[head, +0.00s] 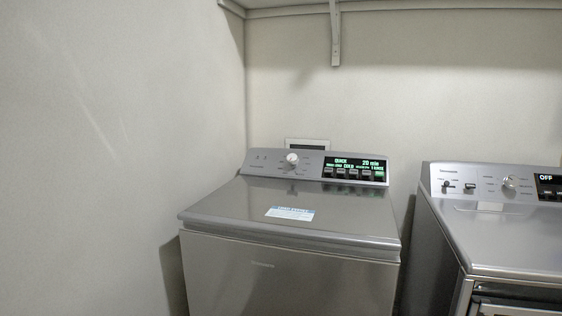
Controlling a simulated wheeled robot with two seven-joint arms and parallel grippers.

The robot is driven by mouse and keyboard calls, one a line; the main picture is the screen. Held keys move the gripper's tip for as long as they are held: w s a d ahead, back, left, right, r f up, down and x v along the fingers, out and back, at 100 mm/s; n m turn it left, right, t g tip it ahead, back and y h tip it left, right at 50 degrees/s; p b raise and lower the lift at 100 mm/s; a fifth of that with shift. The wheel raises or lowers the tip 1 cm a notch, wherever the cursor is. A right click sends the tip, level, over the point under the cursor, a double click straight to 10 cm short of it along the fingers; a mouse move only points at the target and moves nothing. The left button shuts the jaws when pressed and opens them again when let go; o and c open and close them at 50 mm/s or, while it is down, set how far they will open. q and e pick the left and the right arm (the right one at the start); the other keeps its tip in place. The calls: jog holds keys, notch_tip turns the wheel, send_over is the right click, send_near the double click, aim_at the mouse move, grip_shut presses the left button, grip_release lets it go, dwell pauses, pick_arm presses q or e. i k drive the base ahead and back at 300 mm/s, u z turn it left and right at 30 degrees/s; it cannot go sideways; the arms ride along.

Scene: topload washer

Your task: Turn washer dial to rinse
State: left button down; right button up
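The grey top-load washer (290,270) stands in the middle of the head view with its lid shut. Its round whitish dial (292,158) sits on the sloped control panel at the back, left of the display. The lit display (355,167) shows green text that reads "QUICK", "20 min" and "COLD", with a row of buttons below it. The small labels around the dial are too small to read. Neither of my grippers shows in this view.
A second grey machine (520,240) stands to the right with its own dial (509,183) and a display reading "OFF". A gap separates the machines. A wall is close on the left. A shelf (420,8) with a bracket (336,35) hangs above. A paper label (290,213) lies on the washer lid.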

aim_at(293, 159)
jog(key=u, duration=0.75)
jog(key=i, duration=1.45)
jog(key=z, duration=0.4)
